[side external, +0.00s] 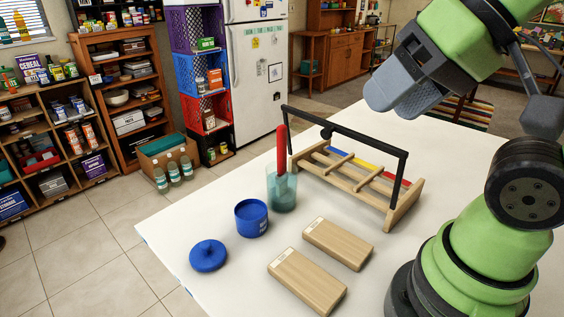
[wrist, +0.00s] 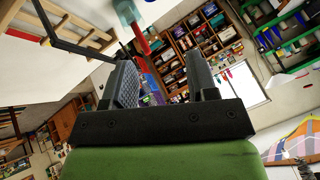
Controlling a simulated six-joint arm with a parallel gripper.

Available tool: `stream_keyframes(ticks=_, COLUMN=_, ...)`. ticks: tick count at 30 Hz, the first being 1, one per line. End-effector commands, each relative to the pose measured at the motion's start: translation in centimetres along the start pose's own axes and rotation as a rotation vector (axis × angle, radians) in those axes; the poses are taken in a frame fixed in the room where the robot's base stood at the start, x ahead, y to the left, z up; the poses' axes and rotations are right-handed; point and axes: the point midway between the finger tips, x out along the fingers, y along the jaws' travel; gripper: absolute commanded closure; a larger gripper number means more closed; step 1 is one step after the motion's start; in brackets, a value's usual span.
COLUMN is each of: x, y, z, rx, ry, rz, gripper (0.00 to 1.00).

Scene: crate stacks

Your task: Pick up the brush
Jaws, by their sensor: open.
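A red handle (side external: 282,138), which looks like the brush, stands upright in a translucent teal cup (side external: 281,197) on the white table; its lower end is hard to make out inside the cup. The red handle (wrist: 134,35) and the cup (wrist: 128,12) also show at the top of the wrist view, beyond the left finger. My gripper (side external: 385,92) is up in the air to the right of the cup and well above the table. It is open, with nothing between its fingers (wrist: 160,65) in the wrist view.
A wooden rack (side external: 405,205) with a black overhead bar (side external: 350,142) and coloured strips stands just right of the cup. A blue jar (side external: 251,219), a blue lid (side external: 208,256) and two wooden blocks (side external: 338,243) (side external: 306,282) lie in front. The table's left corner is bare.

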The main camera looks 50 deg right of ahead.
Motion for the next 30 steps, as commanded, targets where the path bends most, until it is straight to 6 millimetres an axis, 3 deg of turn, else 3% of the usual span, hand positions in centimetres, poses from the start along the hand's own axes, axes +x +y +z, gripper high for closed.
stream_keyframes(ticks=9, x=0.1, y=-0.2, z=-0.7, rx=-0.012, ry=-0.016, rz=0.011, gripper=0.47)
stream_keyframes(ticks=11, x=0.2, y=-0.4, z=-1.6, rx=-0.026, ry=-0.036, rz=0.027, gripper=0.47)
stream_keyframes(ticks=16, x=1.7, y=-1.1, z=-6.2, rx=-0.104, ry=-0.142, rz=0.097, gripper=0.47)
stream_keyframes(ticks=24, x=7.7, y=-0.4, z=-13.3, rx=-0.232, ry=-0.348, rz=0.203, gripper=0.47)
stream_keyframes(ticks=30, x=13.5, y=1.7, z=-16.3, rx=-0.300, ry=-0.491, rz=0.257, gripper=0.47)
